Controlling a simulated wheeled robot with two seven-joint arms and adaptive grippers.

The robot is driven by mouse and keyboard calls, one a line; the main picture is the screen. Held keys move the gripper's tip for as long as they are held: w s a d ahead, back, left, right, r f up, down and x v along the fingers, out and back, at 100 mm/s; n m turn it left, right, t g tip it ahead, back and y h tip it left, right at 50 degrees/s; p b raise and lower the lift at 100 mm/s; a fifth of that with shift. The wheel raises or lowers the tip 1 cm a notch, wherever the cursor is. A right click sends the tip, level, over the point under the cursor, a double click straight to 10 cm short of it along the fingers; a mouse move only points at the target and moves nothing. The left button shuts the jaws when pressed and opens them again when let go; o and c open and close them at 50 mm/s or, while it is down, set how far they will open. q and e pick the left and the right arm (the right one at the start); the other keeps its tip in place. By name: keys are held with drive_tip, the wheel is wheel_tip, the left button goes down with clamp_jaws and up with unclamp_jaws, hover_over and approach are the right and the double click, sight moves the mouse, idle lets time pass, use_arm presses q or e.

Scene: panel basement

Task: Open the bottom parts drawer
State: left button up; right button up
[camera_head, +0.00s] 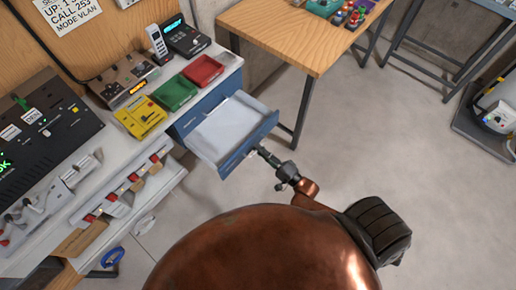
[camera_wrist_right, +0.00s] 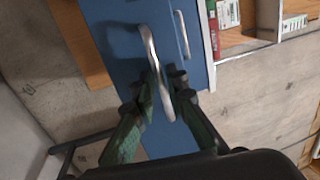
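The blue parts drawer unit (camera_head: 203,103) stands under the right end of the white bench. One drawer (camera_head: 228,128) is pulled well out, showing its pale, empty inside. A strip of blue front shows above it, behind. My right gripper (camera_head: 262,154) is at this drawer's front. In the right wrist view, its green fingers (camera_wrist_right: 163,88) lie on either side of a metal handle (camera_wrist_right: 148,42) and appear closed on it. A second handle (camera_wrist_right: 182,34) shows beside it on blue. The head view hides anything below the open drawer. My left gripper is out of view.
A green tray (camera_head: 175,93), a red tray (camera_head: 203,70) and a yellow device (camera_head: 140,117) sit on the bench above. A wooden table (camera_head: 290,35) stands to the right, its leg close behind the drawer. The floor (camera_head: 370,130) to the right is clear.

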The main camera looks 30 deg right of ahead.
drive_tip(key=v, duration=1.1)
drive_tip(key=shift+s, duration=0.1)
drive_tip(key=s+d+f+n+g+h, duration=0.2)
drive_tip(key=s+f+n+g, duration=0.1)
drive_tip(key=f, duration=0.8)
drive_tip(key=s+d+f+n+g+h, duration=0.2)
drive_tip(key=s+f+g, duration=0.1)
drive_tip(key=f, duration=0.8)
drive_tip(key=s+d+f+n+g+h, duration=0.2)
drive_tip(key=s+d+f+n+g, duration=0.1)
drive_tip(key=f, duration=0.7)
drive_tip(key=s+a+f+n+g, duration=0.1)
drive_tip(key=s+f+n+g, duration=0.1)
drive_tip(key=s+f, duration=0.3)
drive_tip(key=s+a+f+n+g, duration=0.1)
drive_tip(key=s+f+n+g, duration=0.2)
drive_tip(key=s, duration=1.1)
drive_tip(key=s+a+f+n+g+h, duration=0.1)
drive_tip(key=s+f+g, duration=0.3)
drive_tip(key=s+f, duration=0.4)
drive_tip(key=shift+s+a+f+n+g, duration=0.35)
drive_tip(key=shift+s+a+n, duration=0.25)
drive_tip(key=shift+s+n, duration=0.25)
